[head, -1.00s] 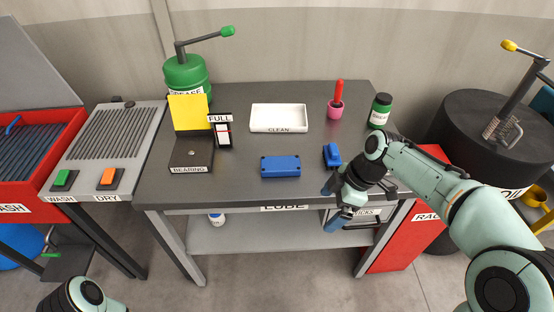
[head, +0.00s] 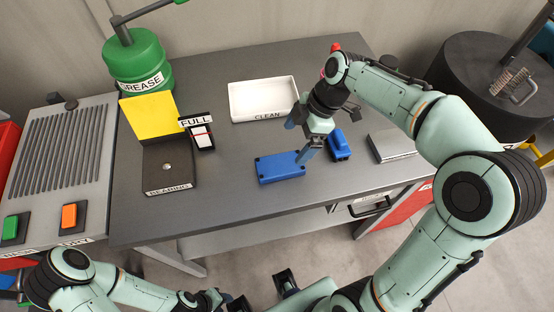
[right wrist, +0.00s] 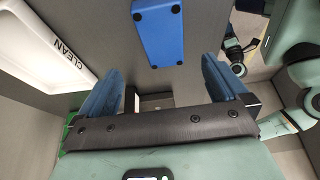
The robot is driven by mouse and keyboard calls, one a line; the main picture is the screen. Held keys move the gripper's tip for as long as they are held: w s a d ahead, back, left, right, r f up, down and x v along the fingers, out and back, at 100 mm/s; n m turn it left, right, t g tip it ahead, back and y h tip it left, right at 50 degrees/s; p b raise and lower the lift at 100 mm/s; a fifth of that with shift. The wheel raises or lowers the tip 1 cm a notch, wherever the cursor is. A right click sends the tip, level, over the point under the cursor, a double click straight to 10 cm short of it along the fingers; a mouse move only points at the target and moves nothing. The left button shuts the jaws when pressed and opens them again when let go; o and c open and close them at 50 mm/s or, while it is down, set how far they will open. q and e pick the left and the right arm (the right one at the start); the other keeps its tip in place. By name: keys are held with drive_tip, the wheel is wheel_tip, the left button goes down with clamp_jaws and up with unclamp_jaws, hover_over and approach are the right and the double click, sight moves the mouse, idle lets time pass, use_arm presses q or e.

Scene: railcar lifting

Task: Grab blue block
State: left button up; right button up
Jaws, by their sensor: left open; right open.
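The blue block (head: 280,168) is a flat rectangular piece with dark dots at its corners, lying on the grey table. It also shows in the right wrist view (right wrist: 158,32), beyond the fingers. My right gripper (head: 299,138) is open and empty above the table, close to the block's back right side. In the wrist view its two blue fingers (right wrist: 156,76) are spread, with the block beyond the gap between them. My left gripper (head: 220,299) is low at the front, away from the table top; its fingers are hard to make out.
A smaller blue item (head: 339,146) stands right of the block. A white CLEAN tray (head: 262,117) lies behind it. The BEARING stand (head: 168,168), FULL gauge (head: 202,137) and green GREASE can (head: 137,62) are at left. A grey box (head: 392,146) is at right.

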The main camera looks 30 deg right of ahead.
sight(281, 164)
drive_tip(key=x, duration=1)
drive_tip(key=shift+s+a+f, duration=0.1)
drive_tip(key=shift+s+f, duration=0.05)
drive_tip(key=shift+s, duration=0.05)
drive_tip(key=c, duration=1.4)
